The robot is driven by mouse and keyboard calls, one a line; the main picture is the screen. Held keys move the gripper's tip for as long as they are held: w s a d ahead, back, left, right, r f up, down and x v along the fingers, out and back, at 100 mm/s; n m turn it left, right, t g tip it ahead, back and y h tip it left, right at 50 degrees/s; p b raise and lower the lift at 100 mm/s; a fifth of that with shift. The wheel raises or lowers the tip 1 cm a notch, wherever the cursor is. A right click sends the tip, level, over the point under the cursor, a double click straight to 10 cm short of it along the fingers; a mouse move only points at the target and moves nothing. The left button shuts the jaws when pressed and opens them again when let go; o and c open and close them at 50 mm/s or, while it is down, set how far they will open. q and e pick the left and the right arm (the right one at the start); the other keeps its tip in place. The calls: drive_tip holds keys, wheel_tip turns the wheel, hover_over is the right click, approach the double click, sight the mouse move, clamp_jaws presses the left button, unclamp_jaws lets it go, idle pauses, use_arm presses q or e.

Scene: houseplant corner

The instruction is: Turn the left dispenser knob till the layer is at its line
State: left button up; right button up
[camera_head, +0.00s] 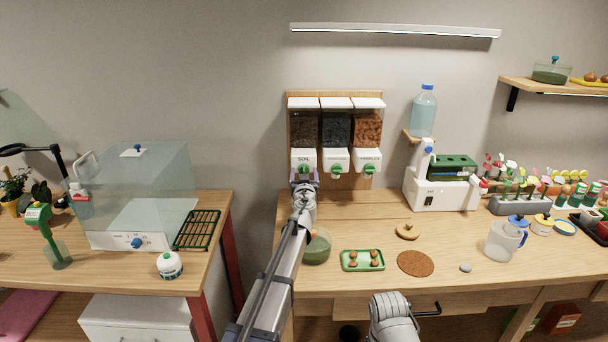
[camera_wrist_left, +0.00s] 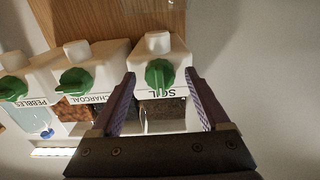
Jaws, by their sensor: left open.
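The left dispenser (camera_head: 303,130), labelled SOIL, hangs on a wooden wall board and holds dark soil. Its green knob (camera_wrist_left: 160,75) shows in the left wrist view, on the white spout housing (camera_wrist_left: 160,45). My left gripper (camera_head: 304,181) is at this knob; in the left wrist view its purple fingers (camera_wrist_left: 160,78) are open, one on each side of the knob, with gaps visible. In the head view the gripper partly covers the knob. A green-tinted bowl (camera_head: 318,248) stands on the table below, partly hidden by my left arm; its layer and line cannot be made out.
The charcoal knob (camera_head: 336,169) and pebbles knob (camera_head: 368,169) sit close to the right. A green tray (camera_head: 346,266) with brown pieces, a brown disc (camera_head: 416,263) and a jug (camera_head: 503,241) stand on the table. My right arm shows at the bottom.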

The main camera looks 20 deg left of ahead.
use_arm(q)
clamp_jaws()
idle(0.6)
drive_tip(key=shift+m, duration=0.3)
